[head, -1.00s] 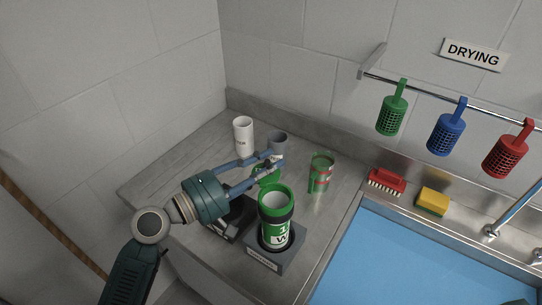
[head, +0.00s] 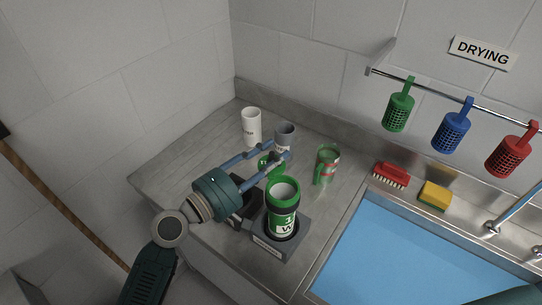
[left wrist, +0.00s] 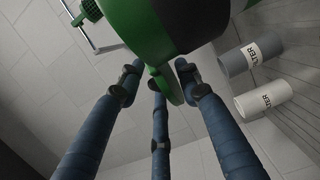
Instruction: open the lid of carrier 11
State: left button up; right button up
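Carrier 11 (head: 283,215) is a green and black tube with a white label, upright in a grey stand (head: 268,252). Its top stands open, showing a pale inside. A green lid with white marking (head: 266,164) shows behind the rim, swung back from the mouth. My left gripper (head: 284,154) reaches over from the left with its fingers apart around the lid. In the left wrist view the carrier's green body (left wrist: 138,30) fills the top, and a green tab (left wrist: 170,88) lies between the spread fingertips (left wrist: 160,78); contact is unclear. My right gripper is out of view.
A green clear container (head: 326,166) stands to the right. A red brush (head: 391,175), yellow sponge (head: 435,195) and blue sink basin (head: 395,250) lie farther right. The left counter is clear.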

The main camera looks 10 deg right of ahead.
pick_arm(q)
jog(key=shift+s+a, duration=0.1)
jog(key=shift+a, duration=0.05)
jog(key=v, duration=1.1)
jog(key=shift+s+a, duration=0.2)
jog(key=shift+a, duration=0.05)
